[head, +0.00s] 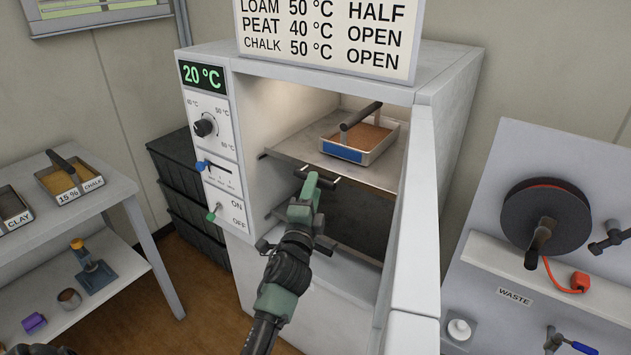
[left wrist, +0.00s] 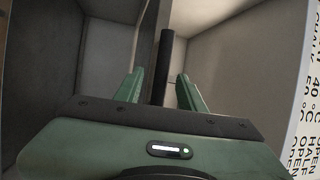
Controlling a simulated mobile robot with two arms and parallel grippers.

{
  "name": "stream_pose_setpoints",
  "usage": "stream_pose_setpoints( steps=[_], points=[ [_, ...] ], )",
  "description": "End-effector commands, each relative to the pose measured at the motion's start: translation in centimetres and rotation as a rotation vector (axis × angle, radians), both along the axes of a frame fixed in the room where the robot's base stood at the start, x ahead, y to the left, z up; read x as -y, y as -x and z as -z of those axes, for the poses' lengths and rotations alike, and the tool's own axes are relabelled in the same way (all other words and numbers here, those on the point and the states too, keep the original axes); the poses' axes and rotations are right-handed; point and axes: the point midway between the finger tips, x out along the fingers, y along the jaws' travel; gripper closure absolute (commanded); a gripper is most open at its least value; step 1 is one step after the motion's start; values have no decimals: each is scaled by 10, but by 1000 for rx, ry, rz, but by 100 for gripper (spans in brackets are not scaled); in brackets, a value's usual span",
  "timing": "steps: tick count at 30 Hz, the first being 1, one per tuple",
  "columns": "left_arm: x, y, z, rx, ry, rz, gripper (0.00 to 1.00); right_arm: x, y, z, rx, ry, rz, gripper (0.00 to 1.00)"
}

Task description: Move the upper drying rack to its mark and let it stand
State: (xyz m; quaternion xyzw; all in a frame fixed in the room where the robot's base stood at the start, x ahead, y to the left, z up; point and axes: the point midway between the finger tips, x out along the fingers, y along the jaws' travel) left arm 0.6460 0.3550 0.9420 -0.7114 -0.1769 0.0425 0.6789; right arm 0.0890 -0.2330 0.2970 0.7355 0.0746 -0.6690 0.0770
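The upper drying rack (head: 300,148) is a flat metal shelf inside the open white oven (head: 262,110). A tray of brown soil (head: 372,138) with a dark bar handle and a blue front label stands on it. My left gripper (head: 306,182) is at the rack's front edge, at its dark handle bar (head: 330,179). In the left wrist view the green fingers (left wrist: 161,85) are apart, with a dark bar (left wrist: 163,60) between them and gaps seemingly on both sides. I cannot make out the rack's mark.
A lower rack (head: 345,255) sits beneath, partly hidden by my left arm. The oven's open door (head: 410,240) stands to the right. The control panel (head: 215,150) reads 20 °C. A side table (head: 110,190) holds more trays; a waste panel (head: 500,250) stands right.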

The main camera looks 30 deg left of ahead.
Motion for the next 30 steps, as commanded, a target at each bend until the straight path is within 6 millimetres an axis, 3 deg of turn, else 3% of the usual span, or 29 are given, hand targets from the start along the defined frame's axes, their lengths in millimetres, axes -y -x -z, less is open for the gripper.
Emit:
stream_pose_setpoints(
  steps=[3,9,25,28,30],
  points=[
    [7,19,5,-1,0,1,60,0,0,3,0,0,0,60],
    [12,34,7,0,0,0,60,0,1,4,-1,0,0,60],
    [12,35,8,-2,1,1,60,4,2,4,-3,5,-1,60],
    [16,32,24,-28,29,14,60,4,3,3,-3,5,-1,60],
    [22,30,51,-71,79,37,60,4,3,1,-4,5,-1,60]
  ],
)
